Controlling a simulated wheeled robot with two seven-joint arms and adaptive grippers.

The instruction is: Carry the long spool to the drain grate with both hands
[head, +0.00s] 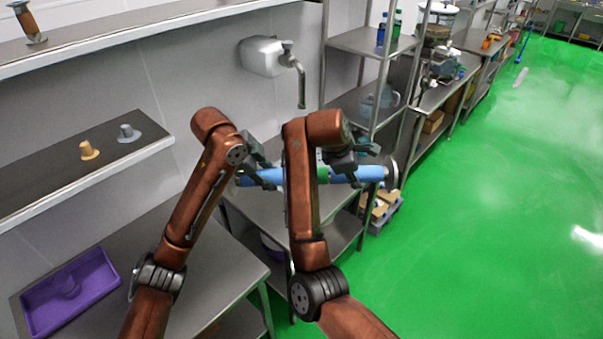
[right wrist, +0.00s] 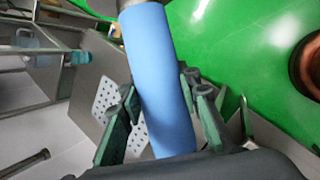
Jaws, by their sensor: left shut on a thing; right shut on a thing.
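The long spool is blue with a green middle (head: 322,174) and a grey disc at its right end; it is held level above a steel table. My left gripper (head: 256,172) is shut on its left blue part. My right gripper (head: 345,170) is shut on its right blue part. In the right wrist view the blue part of the spool (right wrist: 158,80) lies between the green-padded fingers of my right gripper (right wrist: 165,125). A pale plate with round holes (right wrist: 106,98) shows beside it, perhaps the drain grate, partly hidden by a finger.
The steel table (head: 262,207) stands under the spool, near a wall tap (head: 300,85). A steel rack (head: 350,42) stands behind. A purple tray (head: 105,268) lies on the left table. Boxes (head: 380,207) sit low at right. The green floor (head: 480,220) is open to the right.

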